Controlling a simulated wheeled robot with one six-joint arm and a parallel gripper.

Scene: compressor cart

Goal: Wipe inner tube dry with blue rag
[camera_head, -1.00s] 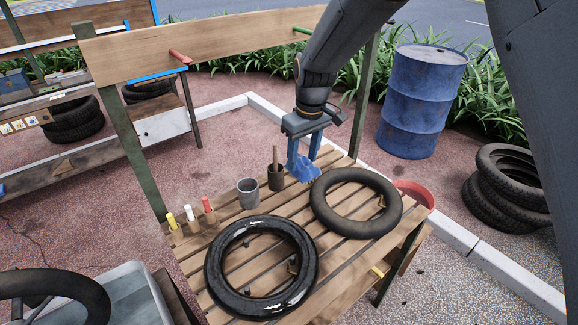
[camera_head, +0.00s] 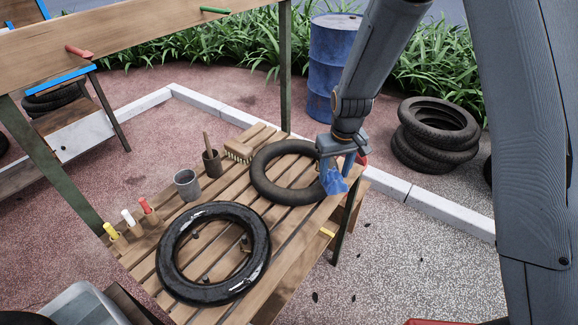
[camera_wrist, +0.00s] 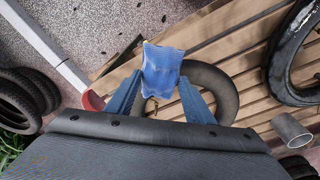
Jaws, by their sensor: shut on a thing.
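My gripper (camera_head: 337,172) is shut on the blue rag (camera_head: 333,184), which hangs crumpled below the fingertips. In the wrist view the rag (camera_wrist: 162,68) spreads between and beyond the two blue fingers. The rag is at the right edge of a matte dark grey ring (camera_head: 268,187) that looks like an inner tube, lying flat on the slatted table (camera_head: 300,235); contact cannot be told. A glossy black ring (camera_head: 168,258) with white glints, looking wet, lies front-left of it. I cannot tell for sure which ring is the inner tube to wipe.
A grey cup (camera_head: 187,185), a dark cup (camera_head: 211,165) with a stick and a brush (camera_head: 238,152) stand along the table's back left. Several coloured markers stand at the left corner. Stacked tyres (camera_head: 432,150) and a blue barrel (camera_head: 328,70) are on the ground beyond.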

